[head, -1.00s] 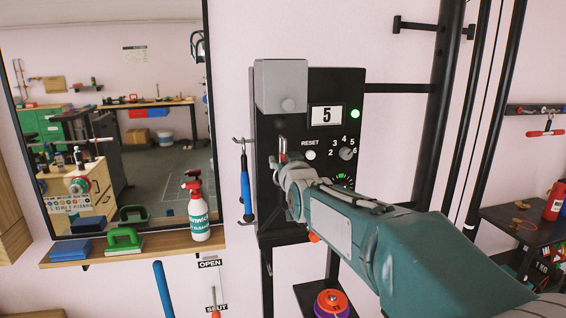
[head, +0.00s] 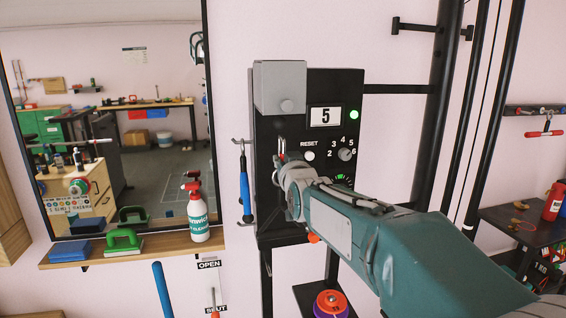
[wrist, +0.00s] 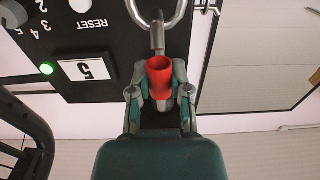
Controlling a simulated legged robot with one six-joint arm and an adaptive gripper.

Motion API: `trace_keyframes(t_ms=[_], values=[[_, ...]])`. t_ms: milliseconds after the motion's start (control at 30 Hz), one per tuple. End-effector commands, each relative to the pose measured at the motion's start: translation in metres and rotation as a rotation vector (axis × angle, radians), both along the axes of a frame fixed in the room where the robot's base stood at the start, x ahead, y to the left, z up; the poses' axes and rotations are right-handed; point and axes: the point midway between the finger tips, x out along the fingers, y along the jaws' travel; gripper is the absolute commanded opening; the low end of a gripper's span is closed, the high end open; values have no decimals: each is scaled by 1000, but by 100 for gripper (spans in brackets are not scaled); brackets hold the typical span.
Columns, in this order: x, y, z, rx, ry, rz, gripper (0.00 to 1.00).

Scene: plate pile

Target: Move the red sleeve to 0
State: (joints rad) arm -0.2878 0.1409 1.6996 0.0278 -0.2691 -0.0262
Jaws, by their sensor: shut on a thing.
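The red sleeve (wrist: 160,76) shows in the wrist view on a grey metal stem, between the two fingers of my gripper (wrist: 160,100). The fingers are shut on it from both sides. In the head view my gripper (head: 285,165) is at the left part of the black control panel (head: 268,215), and a small bit of the red sleeve (head: 281,155) shows above it. The panel's display (head: 326,116) reads 5, and it also shows upside down in the wrist view (wrist: 85,70). My wrist hides the panel's lower part.
A grey box (head: 280,88) covers the panel's top left. A white RESET button (head: 309,156) and a numbered knob (head: 345,155) sit right of the sleeve. A green lamp (head: 353,115) is lit. A blue-handled tool (head: 245,193) hangs close on the left. A shelf (head: 160,247) holds a spray bottle (head: 197,212).

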Motion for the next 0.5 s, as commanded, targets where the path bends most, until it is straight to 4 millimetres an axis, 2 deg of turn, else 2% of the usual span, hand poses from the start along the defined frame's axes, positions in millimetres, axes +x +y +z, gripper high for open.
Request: trace_keyframes(t_ms=[500], values=[[1, -1, 14, 0, -2, -2, 0]])
